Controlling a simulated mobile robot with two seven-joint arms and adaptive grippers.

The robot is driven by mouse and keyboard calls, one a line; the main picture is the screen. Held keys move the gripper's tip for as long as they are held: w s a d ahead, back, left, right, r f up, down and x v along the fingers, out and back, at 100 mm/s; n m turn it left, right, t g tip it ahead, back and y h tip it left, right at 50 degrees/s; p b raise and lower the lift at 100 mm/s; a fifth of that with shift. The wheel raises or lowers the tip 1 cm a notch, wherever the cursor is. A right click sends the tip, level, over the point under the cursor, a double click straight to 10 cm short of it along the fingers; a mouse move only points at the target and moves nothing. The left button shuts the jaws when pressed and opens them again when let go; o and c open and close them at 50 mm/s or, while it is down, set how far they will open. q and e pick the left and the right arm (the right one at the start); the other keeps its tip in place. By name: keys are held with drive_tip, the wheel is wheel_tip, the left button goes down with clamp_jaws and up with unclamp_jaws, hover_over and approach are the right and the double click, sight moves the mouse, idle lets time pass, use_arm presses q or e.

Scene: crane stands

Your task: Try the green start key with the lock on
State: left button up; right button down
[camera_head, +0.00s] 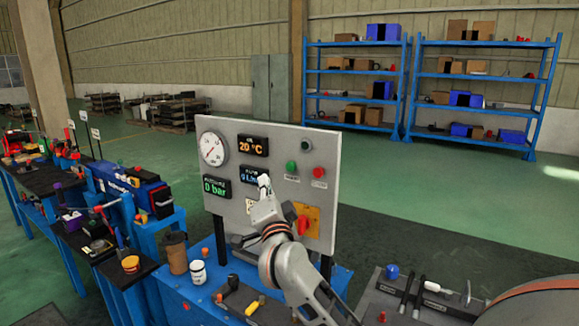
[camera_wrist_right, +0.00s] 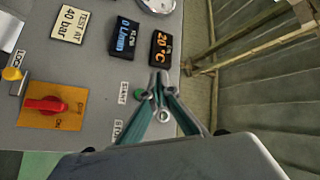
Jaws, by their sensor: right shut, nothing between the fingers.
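The green start button (camera_head: 291,167) is on the upright grey panel (camera_head: 325,150), left of a red button (camera_head: 318,172). It also shows in the right wrist view (camera_wrist_right: 139,94), labelled START. My right gripper (camera_head: 264,181) is shut and empty in front of the panel, left of the green button in the head view. Its fingertips (camera_wrist_right: 159,82) appear close beside the button; I cannot tell whether they touch the panel. A red rotary switch (camera_wrist_right: 45,105) sits on an orange plate. A yellow piece (camera_wrist_right: 12,73), possibly the lock, is beside a LOCK label. My left gripper is out of view.
The panel carries a round gauge (camera_head: 213,148) and lit displays. The blue bench (camera_head: 235,268) below holds a white cup (camera_head: 198,272), a brown container (camera_head: 175,253) and small tools. Another bench is at left; blue shelves (camera_head: 475,77) stand far behind.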

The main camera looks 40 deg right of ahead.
sight(291, 166)
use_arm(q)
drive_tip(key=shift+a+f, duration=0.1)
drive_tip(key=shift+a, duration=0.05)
use_arm(e)
drive_tip(key=shift+d, duration=0.1)
